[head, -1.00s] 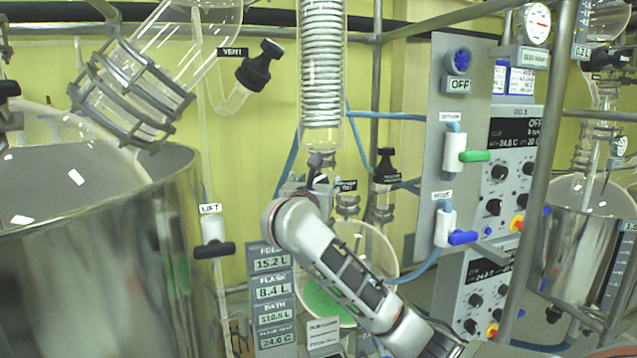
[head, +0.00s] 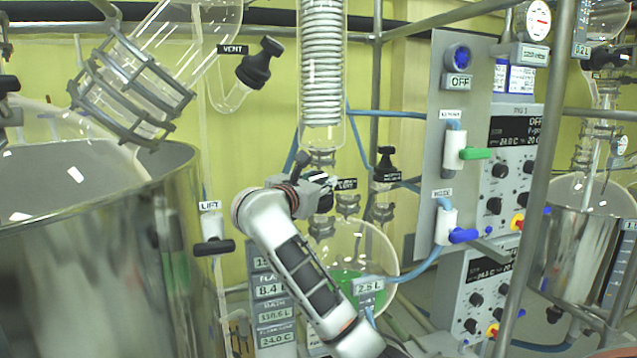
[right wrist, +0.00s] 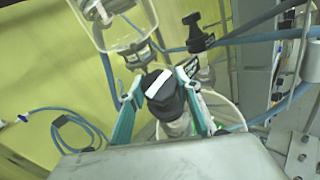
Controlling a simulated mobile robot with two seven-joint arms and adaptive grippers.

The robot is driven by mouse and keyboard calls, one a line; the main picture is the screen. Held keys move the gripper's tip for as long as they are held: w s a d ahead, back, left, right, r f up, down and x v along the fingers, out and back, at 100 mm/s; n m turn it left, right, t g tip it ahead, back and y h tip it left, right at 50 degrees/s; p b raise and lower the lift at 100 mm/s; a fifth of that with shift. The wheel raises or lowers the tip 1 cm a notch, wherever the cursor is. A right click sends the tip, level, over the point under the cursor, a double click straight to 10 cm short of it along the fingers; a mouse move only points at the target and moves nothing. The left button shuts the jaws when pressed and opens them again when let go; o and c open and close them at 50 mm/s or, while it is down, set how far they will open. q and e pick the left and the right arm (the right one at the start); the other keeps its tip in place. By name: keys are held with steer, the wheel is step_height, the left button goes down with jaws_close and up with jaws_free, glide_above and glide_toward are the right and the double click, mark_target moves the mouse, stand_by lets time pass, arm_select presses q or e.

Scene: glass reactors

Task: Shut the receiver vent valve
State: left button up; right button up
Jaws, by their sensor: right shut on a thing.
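The receiver vent valve has a black knob (right wrist: 163,97) with a white bar across its top, seen in the right wrist view. The bar slants from lower left to upper right. My right gripper (right wrist: 157,84) is shut on this knob, with one teal finger on each side. In the head view my right gripper (head: 325,190) is at the neck of the round receiver flask (head: 384,245), beside a black vent label (head: 346,184). The gripper largely hides the knob there. Green liquid shows in the flask. My left gripper is not in view.
A coiled glass condenser (head: 321,70) hangs just above my right gripper. Another black-knobbed valve (head: 386,160) stands close on the right. A panel with green and blue handles (head: 463,236) is farther right. A large metal vessel (head: 100,250) fills the left.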

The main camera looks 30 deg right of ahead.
stand_by(0.3)
steer(key=o, duration=1.1)
steer(key=v, duration=1.2)
steer(key=shift+r, duration=0.1)
steer(key=shift+a, duration=0.1)
